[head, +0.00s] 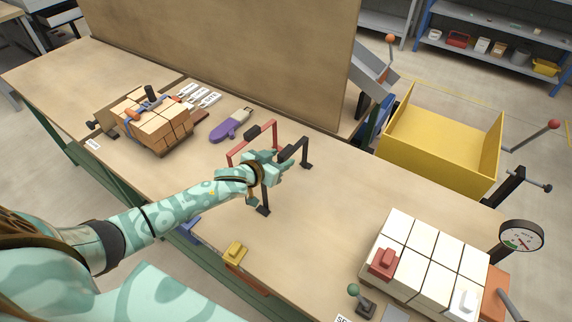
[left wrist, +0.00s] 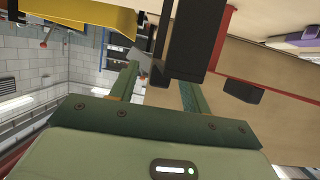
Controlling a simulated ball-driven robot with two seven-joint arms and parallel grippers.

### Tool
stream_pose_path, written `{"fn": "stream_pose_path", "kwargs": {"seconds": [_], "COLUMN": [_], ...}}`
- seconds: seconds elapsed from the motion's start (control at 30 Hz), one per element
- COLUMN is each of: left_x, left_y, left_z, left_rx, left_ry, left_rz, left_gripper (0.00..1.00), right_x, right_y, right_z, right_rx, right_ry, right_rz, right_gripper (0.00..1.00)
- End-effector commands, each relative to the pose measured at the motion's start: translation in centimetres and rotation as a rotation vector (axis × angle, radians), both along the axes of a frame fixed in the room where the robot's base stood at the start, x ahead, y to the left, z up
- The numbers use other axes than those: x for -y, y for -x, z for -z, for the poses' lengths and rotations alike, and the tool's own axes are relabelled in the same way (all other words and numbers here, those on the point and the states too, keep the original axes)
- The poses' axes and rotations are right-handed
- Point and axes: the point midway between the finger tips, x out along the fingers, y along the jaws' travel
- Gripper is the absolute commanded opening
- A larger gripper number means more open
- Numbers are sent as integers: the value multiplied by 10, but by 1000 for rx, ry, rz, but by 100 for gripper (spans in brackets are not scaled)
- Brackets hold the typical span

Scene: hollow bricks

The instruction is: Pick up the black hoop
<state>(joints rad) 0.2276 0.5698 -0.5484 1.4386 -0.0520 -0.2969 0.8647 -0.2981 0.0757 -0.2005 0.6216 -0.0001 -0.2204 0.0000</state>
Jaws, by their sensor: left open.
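The black hoop (head: 305,149) stands upright on the workbench, one foot at the right and one nearer the front. My left gripper (head: 281,158) is at its top bar and hides part of it. In the left wrist view, the dark grip of the black hoop (left wrist: 188,40) shows at the far ends of the fingers. My left gripper (left wrist: 160,78) is open there, fingers apart. I cannot tell whether the bar is between the fingertips or whether they touch it. My right gripper is not in view.
A red hoop (head: 273,131) with a dark grip stands just behind the black one. A purple-handled tool (head: 230,127) lies behind it. Bricks (head: 153,124) are stacked at the left, white blocks (head: 423,250) at the right. A yellow bin (head: 433,155) stands beyond the bench. The front middle is fairly clear.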

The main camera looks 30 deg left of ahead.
Motion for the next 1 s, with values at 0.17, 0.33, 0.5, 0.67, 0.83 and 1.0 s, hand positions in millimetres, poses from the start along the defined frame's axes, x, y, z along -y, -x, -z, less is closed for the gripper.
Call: {"fn": "stream_pose_path", "kwargs": {"seconds": [0.17,0.33,0.5,0.67,0.83,1.0], "left_x": [5,6,6,6,6,6], "left_y": [-28,-35,-35,-34,-34,-34], "left_z": [12,15,14,14,14,12], "left_rx": [0,-1,-1,-1,-1,0], "left_ry": [0,0,0,0,0,0], "left_rz": [-1,0,0,0,0,0], "left_gripper": [47,47,42,0,0,0], "right_x": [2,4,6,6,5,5], "right_y": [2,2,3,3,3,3], "right_z": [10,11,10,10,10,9], "right_rx": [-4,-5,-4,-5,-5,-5], "right_ry": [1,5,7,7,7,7], "right_rz": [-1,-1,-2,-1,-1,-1], "right_gripper": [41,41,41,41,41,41]}}
